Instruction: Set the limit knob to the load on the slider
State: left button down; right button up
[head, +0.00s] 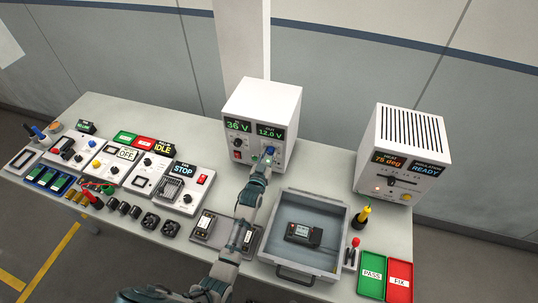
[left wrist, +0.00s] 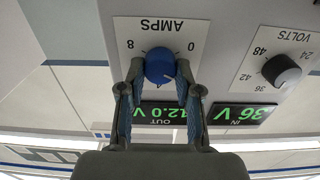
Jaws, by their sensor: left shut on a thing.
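The blue knob (left wrist: 160,66) sits on a white AMPS plate (left wrist: 205,28) marked 0 and 8; in the head view the knob (head: 270,150) is on the front of the white power supply (head: 262,100). My left gripper (left wrist: 160,72) has one finger on each side of the knob and is shut on it; its arm also shows in the head view (head: 260,172). A pale mark on the knob is too small to read. The white unit (head: 420,140) at right has a slider (head: 391,181) on its front. My right gripper is not in view.
A black VOLTS knob (left wrist: 282,71) is beside the blue one. The supply's displays read 36 V in and 12.0 V out. A grey tray (head: 333,217) with a black meter (head: 303,234) is in front. Control panels fill the left table. PASS (head: 372,273) and FIX (head: 399,280) trays lie at right.

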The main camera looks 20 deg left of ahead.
pick_arm(q)
jog(key=shift+s+f, duration=0.1)
jog(key=shift+f, duration=0.45)
jog(key=c, duration=0.8)
grip_release()
jog(key=shift+c, duration=0.2)
jog(key=shift+o, duration=0.3)
jog(key=shift+r, duration=0.25)
jog(key=s, duration=1.1)
jog(key=shift+s+a, duration=0.15)
jog(key=shift+s, duration=0.15)
jog(key=shift+s, duration=0.1)
